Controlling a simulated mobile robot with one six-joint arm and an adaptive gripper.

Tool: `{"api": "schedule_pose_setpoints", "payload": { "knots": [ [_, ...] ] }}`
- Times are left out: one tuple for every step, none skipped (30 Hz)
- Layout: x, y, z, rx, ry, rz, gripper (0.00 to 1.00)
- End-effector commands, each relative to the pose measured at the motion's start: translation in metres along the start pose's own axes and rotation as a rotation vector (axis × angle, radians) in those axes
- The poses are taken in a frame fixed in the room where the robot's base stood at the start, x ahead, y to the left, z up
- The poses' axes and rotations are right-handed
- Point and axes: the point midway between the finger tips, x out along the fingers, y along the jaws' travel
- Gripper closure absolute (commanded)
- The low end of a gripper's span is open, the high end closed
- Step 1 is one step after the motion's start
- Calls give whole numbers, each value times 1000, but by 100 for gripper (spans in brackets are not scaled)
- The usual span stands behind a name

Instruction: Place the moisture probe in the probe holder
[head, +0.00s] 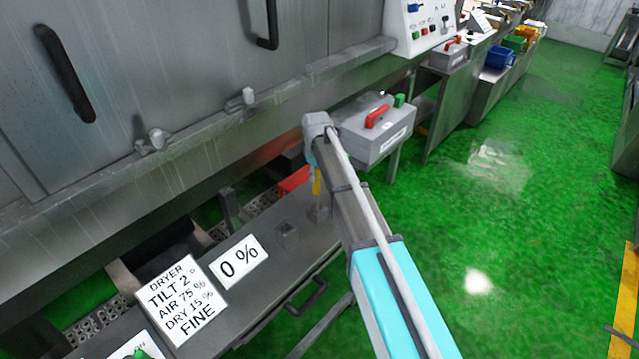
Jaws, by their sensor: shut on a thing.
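My arm reaches in from the lower right, and its wrist hangs over the steel ledge below the drum. My gripper (312,160) is mostly hidden beside my arm link; only a narrow teal and grey part shows. It is shut on a slim yellow piece, which looks like the moisture probe (317,182) and points down towards the ledge. The probe's lower end is hard to make out against the grey metal. A small grey open-topped socket, apparently the probe holder (287,234), stands on the ledge, left of and nearer than the yellow piece.
Sign plates reading "0 %" (239,262) and "DRYER" (181,300) stand on the ledge (255,305). A grey box (372,147) with a red handle stands behind my wrist. The steel drum housing (180,85) rises at left. Green floor lies open at right.

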Motion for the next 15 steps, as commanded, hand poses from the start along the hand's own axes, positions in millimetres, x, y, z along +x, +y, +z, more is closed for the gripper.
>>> {"api": "schedule_pose_setpoints", "payload": {
  "knots": [
    [8, 0, 0, 0, 0, 0, 100],
    [11, 0, 0, 0, 0, 0, 100],
    [15, 0, 0, 0, 0, 0, 100],
    [17, 0, 0, 0, 0, 0, 100],
    [20, 0, 0, 0, 0, 0, 100],
    [22, 0, 0, 0, 0, 0, 100],
    [24, 0, 0, -1, 0, 0, 100],
    [26, 0, 0, -1, 0, 0, 100],
    [27, 0, 0, -1, 0, 0, 100],
    [28, 0, 0, -1, 0, 0, 100],
    [29, 0, 0, -1, 0, 0, 100],
    [29, 0, 0, -1, 0, 0, 100],
    [29, 0, 0, -1, 0, 0, 100],
    [29, 0, 0, -1, 0, 0, 100],
    [29, -1, 0, -1, 0, 0, 100]
  ]
}}
